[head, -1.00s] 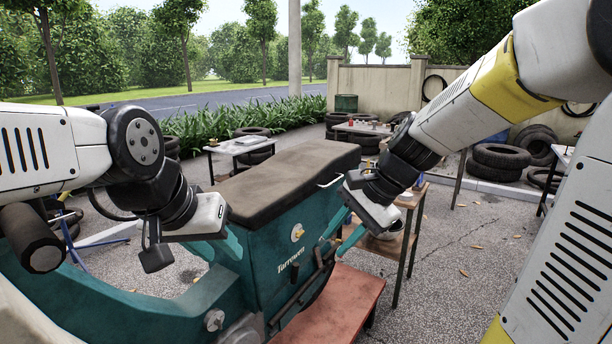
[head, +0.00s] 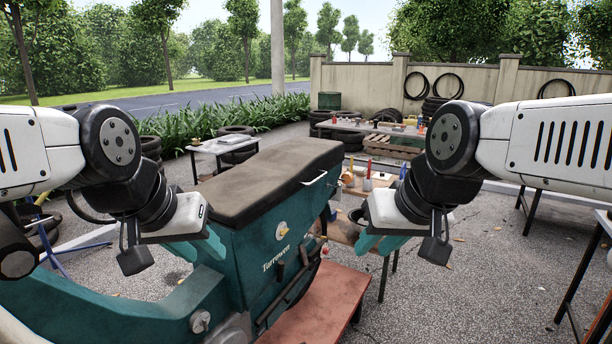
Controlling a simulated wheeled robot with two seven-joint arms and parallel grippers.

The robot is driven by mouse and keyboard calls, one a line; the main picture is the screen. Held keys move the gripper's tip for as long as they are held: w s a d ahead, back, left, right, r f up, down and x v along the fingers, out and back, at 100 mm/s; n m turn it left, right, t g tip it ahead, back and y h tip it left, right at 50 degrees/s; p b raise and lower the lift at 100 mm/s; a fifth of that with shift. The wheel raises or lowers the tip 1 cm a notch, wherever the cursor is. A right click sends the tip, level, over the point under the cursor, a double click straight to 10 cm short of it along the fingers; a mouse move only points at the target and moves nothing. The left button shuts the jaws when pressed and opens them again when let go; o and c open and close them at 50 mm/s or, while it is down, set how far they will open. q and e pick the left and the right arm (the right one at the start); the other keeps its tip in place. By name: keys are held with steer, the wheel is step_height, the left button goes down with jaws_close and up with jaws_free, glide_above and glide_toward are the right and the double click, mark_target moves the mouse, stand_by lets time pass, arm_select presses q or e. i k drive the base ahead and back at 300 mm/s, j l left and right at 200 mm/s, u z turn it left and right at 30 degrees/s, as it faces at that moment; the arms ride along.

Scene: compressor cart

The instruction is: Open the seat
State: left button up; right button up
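The dark, worn seat (head: 275,178) lies flat on top of the teal scooter body (head: 255,260); no gap shows under it. A small metal grab handle (head: 315,179) sticks out at the seat's right side. A round lock with a yellowish centre (head: 282,230) is on the body's side below the seat. My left gripper (head: 205,248) is beside the scooter at the near left of the seat, its teal fingers apart and empty. My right gripper (head: 378,244) hangs right of the scooter, apart from it, fingers spread and empty.
A red-brown platform (head: 330,300) is under the scooter. A wooden table with bottles (head: 368,182) stands behind my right gripper. A white-topped table (head: 222,144) is at the back left. Tyres and a wall (head: 365,88) are farther back.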

mark_target(239, 196)
steer(key=i+l, duration=0.15)
steer(key=l, duration=0.25)
steer(key=i+l, duration=0.15)
steer(key=l, duration=0.2)
steer(key=i+l+u, duration=0.1)
steer(key=l, duration=0.3)
steer(key=i+l, duration=0.2)
steer(key=l, duration=0.2)
steer(key=i+l, duration=0.15)
steer(key=l, duration=0.25)
steer(key=i+l+u, duration=0.1)
steer(key=l, duration=0.25)
steer(key=l+u, duration=0.1)
steer(key=u, duration=0.25)
steer(key=l+u, duration=0.1)
steer(key=u, duration=0.25)
steer(key=l+u, duration=0.1)
steer(key=u, duration=0.3)
steer(key=i, duration=0.05)
